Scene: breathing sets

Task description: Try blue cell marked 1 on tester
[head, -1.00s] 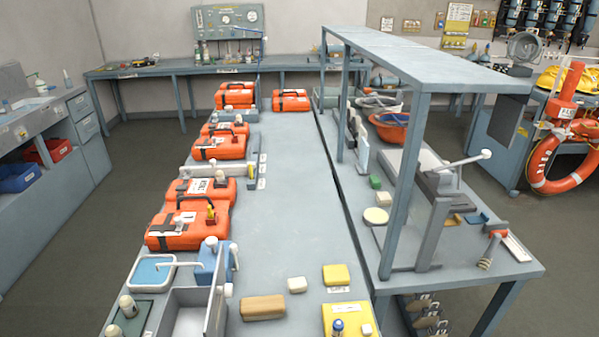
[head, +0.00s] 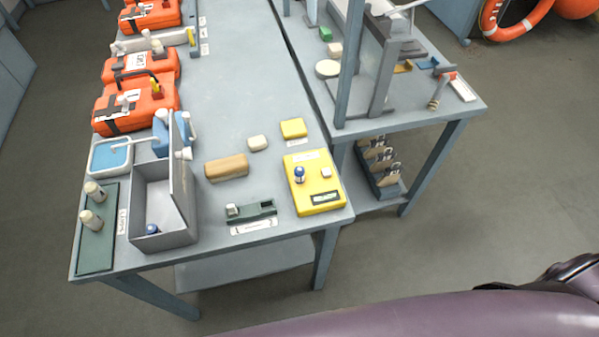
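The box looks like the tester. A second blue cell (head: 152,230) lies at the bottom of an open grey bin (head: 165,238) on the left. The bin's raised lid or side panel (head: 181,160) stands along its right. I cannot read a number on either blue cell. Neither of my grippers shows in the head view.
A dark green holder (head: 262,209) with a pale block lies between bin and yellow box. A tan block (head: 227,167), a cream block (head: 258,143) and a small yellow block (head: 293,128) lie behind. A green tray (head: 97,250) holds two pale bottles. The table's middle is clear.

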